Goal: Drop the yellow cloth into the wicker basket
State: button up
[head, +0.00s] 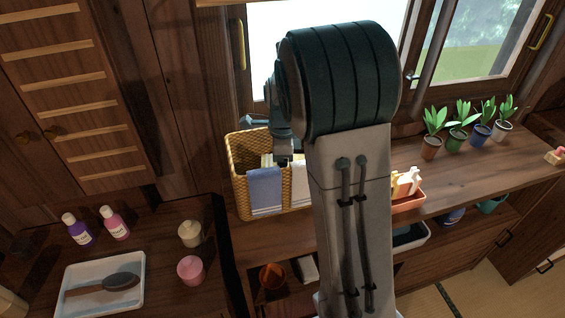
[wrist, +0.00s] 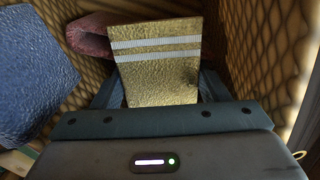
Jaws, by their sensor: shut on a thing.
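The yellow cloth (wrist: 158,75), with two pale stripes, stands up between the fingers of my gripper (wrist: 155,100) in the wrist view. The gripper is shut on it. The wicker basket (head: 241,185) stands on the wooden counter, and its woven walls surround the cloth in the wrist view (wrist: 250,60). In the head view my gripper (head: 283,158) reaches down into the basket's mouth. How far the cloth is above the basket's bottom is hidden.
A blue cloth (head: 264,190) hangs over the basket's front rim, with a white one (head: 301,185) beside it. A reddish rolled thing (wrist: 88,36) lies behind the yellow cloth. Potted plants (head: 458,140) stand right, by the window. Bottles and a tray (head: 75,275) are at left.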

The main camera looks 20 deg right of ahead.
jog(key=shift+f, duration=0.45)
jog(key=o, duration=1)
jog(key=shift+o, duration=0.2)
jog(key=shift+r, duration=0.1)
notch_tip(320, 180, up, 12)
jog(key=p, duration=0.1)
jog(key=s+a+f+n+t, duration=0.1)
jog(key=s+n, duration=0.9)
jog(key=s, duration=0.1)
jog(key=s+f+n+t, duration=0.1)
jog(key=s+f+n, duration=0.1)
jog(key=s+n, duration=0.9)
jog(key=shift+a+t, duration=0.3)
jog(key=shift+a, duration=0.1)
